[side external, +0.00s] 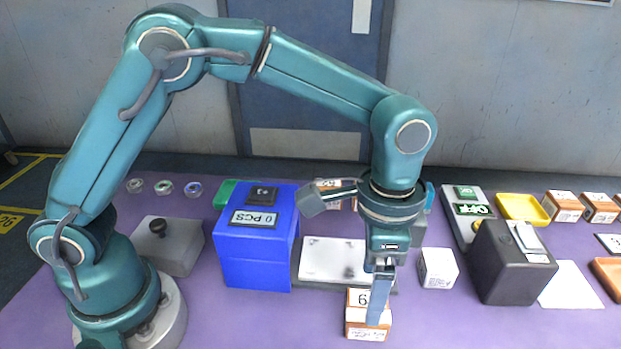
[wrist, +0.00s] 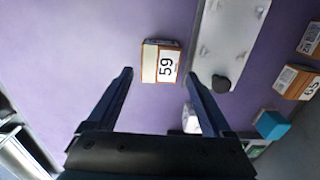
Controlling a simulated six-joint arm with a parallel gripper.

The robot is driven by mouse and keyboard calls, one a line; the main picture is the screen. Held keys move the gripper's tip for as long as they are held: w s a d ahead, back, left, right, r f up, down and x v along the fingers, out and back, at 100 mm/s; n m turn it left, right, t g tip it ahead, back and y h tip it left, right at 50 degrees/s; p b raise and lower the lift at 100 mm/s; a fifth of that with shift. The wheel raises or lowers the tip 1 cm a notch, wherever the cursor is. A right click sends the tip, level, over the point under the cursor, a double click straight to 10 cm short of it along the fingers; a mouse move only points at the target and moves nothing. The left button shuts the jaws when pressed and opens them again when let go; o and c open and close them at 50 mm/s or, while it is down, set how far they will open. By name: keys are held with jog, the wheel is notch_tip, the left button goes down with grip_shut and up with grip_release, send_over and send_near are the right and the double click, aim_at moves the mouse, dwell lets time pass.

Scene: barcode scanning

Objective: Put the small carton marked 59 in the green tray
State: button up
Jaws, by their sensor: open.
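The small carton marked 59 (wrist: 163,63) is white and brown and lies on the purple table. In the side external view the carton (side external: 357,329) is at the front, partly covered by my gripper. My gripper (side external: 377,312) points down over it. In the wrist view my gripper (wrist: 159,76) is open, and the carton shows between and just beyond its fingertips. I see nothing held, and contact cannot be told. A green piece (side external: 224,193), perhaps the green tray, shows behind the blue box, mostly hidden.
A blue box (side external: 256,252) with a counter reading 0 PCS and a white plate (side external: 330,260) stand close by on the left. A white cube (side external: 438,268) and a dark box (side external: 512,265) are to the right. A yellow tray (side external: 522,208) and an orange tray (side external: 609,272) lie far right.

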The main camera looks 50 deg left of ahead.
notch_tip(320, 180, up, 6)
jog(key=s+a+r+n+t, duration=0.1)
jog(key=s+a+r+n, duration=0.1)
jog(key=a, duration=0.2)
jog(key=s+a+r+n+t, duration=0.1)
jog(key=s+a+n, duration=0.1)
jog(key=a, duration=0.2)
jog(key=s+a+r+n+t, duration=0.1)
jog(key=s+a+r+n, duration=0.1)
jog(key=a, duration=0.2)
jog(key=shift+s+a+r+t+h, duration=0.15)
jog(key=shift+s+r+t+h, duration=0.15)
jog(key=shift+t, duration=0.1)
jog(key=s+a+n, duration=0.1)
jog(key=s+a+f+t, duration=0.1)
jog(key=s+a+f+n, duration=0.1)
jog(key=s, duration=0.1)
jog(key=shift+a+f+n+t, duration=0.1)
jog(key=shift+n+t, duration=0.2)
jog(key=shift+o, duration=1.2)
jog(key=shift+s+a+f, duration=0.15)
jog(key=shift+s+f, duration=0.1)
